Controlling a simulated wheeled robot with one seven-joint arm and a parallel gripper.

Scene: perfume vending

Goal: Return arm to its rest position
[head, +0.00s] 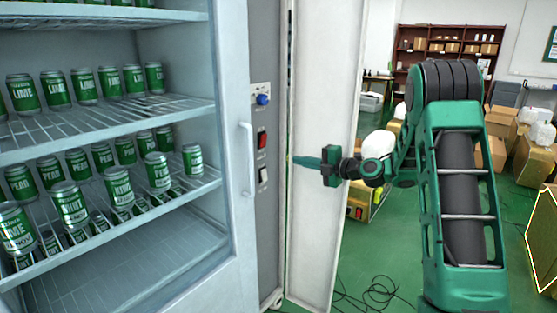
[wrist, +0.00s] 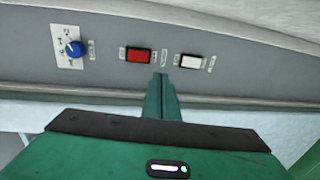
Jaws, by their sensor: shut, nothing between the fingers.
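My gripper (head: 297,161) is shut, with nothing between its green fingers. In the head view it points left toward the grey control panel (head: 266,215) on the side of the vending cabinet. In the wrist view its closed fingertips (wrist: 161,78) show just below the red switch (wrist: 138,55) and the white switch (wrist: 190,61). A blue knob (wrist: 73,48) is at the left there. I cannot tell whether the fingertips touch the panel. My green arm reaches in from the right of the head view, bent at a high elbow.
The cabinet (head: 243,265) at left holds rows of green cans on wire shelves. A white door panel (head: 321,70) stands open beside my gripper. Cardboard boxes (head: 535,150) and a brown shelf (head: 455,40) are at the right. Black cables (head: 375,292) lie on the green floor.

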